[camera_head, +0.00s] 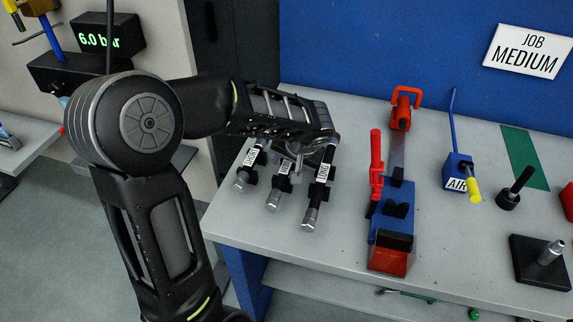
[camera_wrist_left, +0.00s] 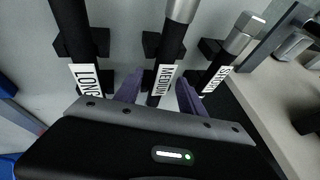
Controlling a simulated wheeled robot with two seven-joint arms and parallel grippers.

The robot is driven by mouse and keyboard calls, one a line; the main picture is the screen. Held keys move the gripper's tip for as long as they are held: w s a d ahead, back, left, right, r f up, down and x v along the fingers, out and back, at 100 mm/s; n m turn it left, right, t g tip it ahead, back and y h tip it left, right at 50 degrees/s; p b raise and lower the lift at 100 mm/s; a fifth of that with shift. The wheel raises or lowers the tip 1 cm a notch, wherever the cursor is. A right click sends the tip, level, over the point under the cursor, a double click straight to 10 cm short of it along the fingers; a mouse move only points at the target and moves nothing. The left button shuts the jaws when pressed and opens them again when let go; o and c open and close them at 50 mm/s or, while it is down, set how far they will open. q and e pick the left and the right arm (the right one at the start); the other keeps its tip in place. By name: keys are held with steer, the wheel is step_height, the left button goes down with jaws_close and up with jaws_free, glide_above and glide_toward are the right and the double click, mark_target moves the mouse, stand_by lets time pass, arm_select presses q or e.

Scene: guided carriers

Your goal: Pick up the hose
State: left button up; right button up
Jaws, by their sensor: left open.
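Three black hoses with silver metal ends lie side by side in black clips at the left of the bench. In the head view they are the short hose (camera_head: 250,163), the medium hose (camera_head: 275,189) and the long hose (camera_head: 319,183). My left gripper (camera_head: 293,148) is over their far ends, its fingertips partly hidden. In the left wrist view its open fingers (camera_wrist_left: 158,93) stand on either side of the medium hose (camera_wrist_left: 170,45), which still sits in its clip. The long hose (camera_wrist_left: 72,30) and short hose (camera_wrist_left: 235,45) lie outside the fingers. My right gripper is out of view.
A sign (camera_head: 527,51) on the blue back panel reads JOB MEDIUM. A blue and red fixture with a red lever (camera_head: 376,165) stands right of the hoses. Further right are a blue AIR block (camera_head: 457,171) and a black peg (camera_head: 514,189). The grey bench (camera_head: 340,250) is bare near its front edge.

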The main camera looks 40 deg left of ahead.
arm_select(q)
steer(key=shift+w+a+f, duration=0.1)
steer(key=shift+f, duration=0.2)
stand_by(0.4)
jaws_close()
stand_by(0.3)
stand_by(0.9)
